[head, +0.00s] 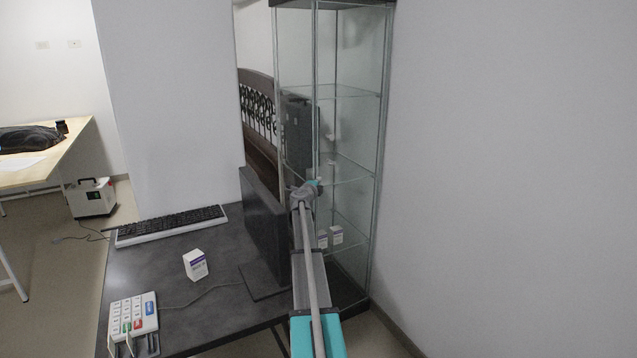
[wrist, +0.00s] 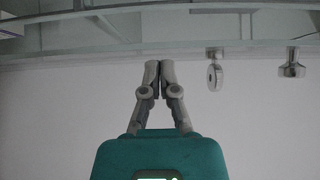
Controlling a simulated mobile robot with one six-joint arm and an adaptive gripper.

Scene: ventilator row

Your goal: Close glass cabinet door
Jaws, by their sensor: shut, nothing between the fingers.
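The tall glass cabinet (head: 350,125) stands against the right wall in the head view, with clear shelves inside. A glass panel with upright edges, which looks like its door (head: 295,60), is on its front left side; I cannot tell how far it stands open. My gripper (head: 314,184) is at the end of my arm, in front of the cabinet at mid height, near that panel's edge. In the wrist view my gripper (wrist: 158,66) has its fingertips together with nothing between them, just below a glass edge (wrist: 120,50). Contact with the glass cannot be told.
A dark desk (head: 215,270) left of my arm holds a monitor (head: 264,225), a keyboard (head: 170,226), a small white box (head: 195,265) and a keypad device (head: 133,315). Small boxes stand inside the cabinet. Two metal knobs (wrist: 214,72) (wrist: 291,66) show in the wrist view.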

